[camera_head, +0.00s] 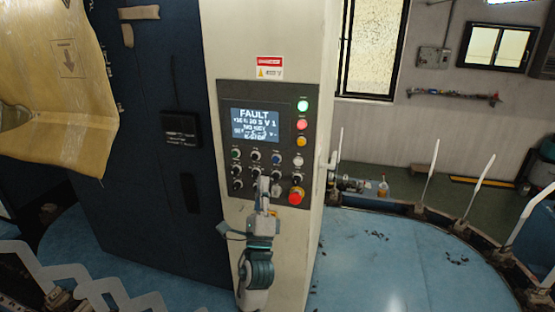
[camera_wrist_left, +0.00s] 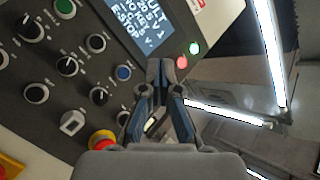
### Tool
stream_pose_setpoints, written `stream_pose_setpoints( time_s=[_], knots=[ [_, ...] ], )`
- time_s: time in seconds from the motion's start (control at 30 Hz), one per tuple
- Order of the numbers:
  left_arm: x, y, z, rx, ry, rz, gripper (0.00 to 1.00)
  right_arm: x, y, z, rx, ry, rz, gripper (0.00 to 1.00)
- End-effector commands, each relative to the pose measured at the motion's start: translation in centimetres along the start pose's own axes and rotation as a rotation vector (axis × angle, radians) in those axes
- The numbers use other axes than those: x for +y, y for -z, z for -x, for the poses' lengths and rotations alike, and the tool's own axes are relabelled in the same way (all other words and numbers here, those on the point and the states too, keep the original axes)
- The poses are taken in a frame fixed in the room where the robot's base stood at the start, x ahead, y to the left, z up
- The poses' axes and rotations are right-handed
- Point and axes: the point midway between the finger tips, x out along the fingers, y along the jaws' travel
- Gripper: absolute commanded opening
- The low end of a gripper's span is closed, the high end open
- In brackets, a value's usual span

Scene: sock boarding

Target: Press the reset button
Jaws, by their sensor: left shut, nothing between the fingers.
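The dark control panel (camera_head: 225,100) is on the front of a cream cabinet column, and its screen (camera_head: 253,124) reads FAULT. A blue button (camera_head: 276,179) sits low on the panel and also shows in the left wrist view (camera_wrist_left: 123,72). Button labels are too small to read, so I cannot tell which button is reset. My left gripper (camera_head: 264,183) is shut and empty, in front of the panel's lower middle, left of the red emergency stop (camera_head: 296,196). In the left wrist view its fingertips (camera_wrist_left: 162,70) are together; contact with the panel cannot be told. My right gripper is out of view.
Several black knobs and a green button (camera_wrist_left: 65,8) surround the blue button. A white switch (camera_wrist_left: 72,122) is beside the emergency stop. Green, red and orange round lights or buttons line the panel's right side. A blue round platform (camera_head: 385,255) lies right of the column.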

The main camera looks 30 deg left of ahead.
Motion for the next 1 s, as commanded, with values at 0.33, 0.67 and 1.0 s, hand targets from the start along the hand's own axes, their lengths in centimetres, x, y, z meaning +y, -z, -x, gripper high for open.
stream_pose_setpoints(
  time_s=[0.33,0.67,1.0],
  knots=[
    [-0.1,-0.1,0.0,-0.003,0.002,-0.003,0.0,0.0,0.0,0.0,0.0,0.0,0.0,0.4],
    [1.5,1.4,-1.8,-0.004,0.001,-0.001,0.0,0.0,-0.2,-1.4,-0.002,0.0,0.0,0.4],
    [3.8,3.6,-4.9,-0.003,0.001,-0.003,0.0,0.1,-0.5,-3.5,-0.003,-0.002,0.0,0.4]
  ],
)
